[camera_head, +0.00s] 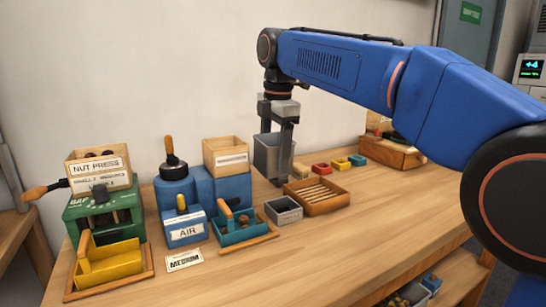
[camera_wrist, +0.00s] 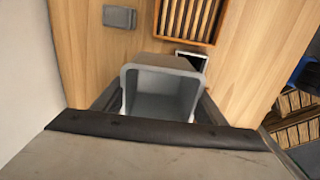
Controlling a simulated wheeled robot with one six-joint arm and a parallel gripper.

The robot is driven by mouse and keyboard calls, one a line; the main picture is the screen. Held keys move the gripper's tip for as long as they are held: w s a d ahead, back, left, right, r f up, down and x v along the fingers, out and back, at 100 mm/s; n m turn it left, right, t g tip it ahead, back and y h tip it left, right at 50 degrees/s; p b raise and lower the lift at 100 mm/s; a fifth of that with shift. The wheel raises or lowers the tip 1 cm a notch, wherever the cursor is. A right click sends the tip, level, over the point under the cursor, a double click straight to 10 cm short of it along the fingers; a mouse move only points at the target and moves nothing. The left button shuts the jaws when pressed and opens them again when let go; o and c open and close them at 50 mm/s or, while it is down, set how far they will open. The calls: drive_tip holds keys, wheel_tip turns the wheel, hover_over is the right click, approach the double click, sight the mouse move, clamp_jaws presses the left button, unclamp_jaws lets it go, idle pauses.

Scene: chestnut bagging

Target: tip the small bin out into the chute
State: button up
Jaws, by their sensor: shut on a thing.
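My gripper (camera_head: 280,178) is shut on a small grey bin (camera_head: 266,152) and holds it in the air above the workbench. In the wrist view the bin (camera_wrist: 163,106) sits between the fingers with its open mouth facing the camera. Its inside looks plain grey, and I see no chestnuts in it. One finger partly hides it in the head view. No part is clearly marked as the chute. A wooden hopper box (camera_head: 226,150) stands on the blue machine (camera_head: 203,185), left of my gripper.
Below my gripper are a grey open box (camera_head: 284,215) and a slatted wooden tray (camera_head: 330,205). A green nut press (camera_head: 100,210), a yellow scoop bin (camera_head: 110,265) and a teal tray (camera_head: 245,236) stand to the left. The front of the bench (camera_head: 350,245) is clear.

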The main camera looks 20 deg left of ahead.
drive_tip(key=shift+d+r+g+h, duration=0.1)
drive_tip(key=shift+r+g+h, duration=0.2)
drive_tip(key=shift+h, duration=0.1)
drive_tip(key=shift+s+d+r, duration=0.1)
drive_tip(key=shift+s+r, duration=0.1)
drive_tip(key=shift+s, duration=0.05)
drive_tip(key=s+d+r, duration=0.3)
drive_tip(key=s+r, duration=0.1)
drive_tip(key=r, duration=0.2)
drive_tip(key=shift+s+r, duration=0.35)
drive_tip(key=shift+s, duration=0.05)
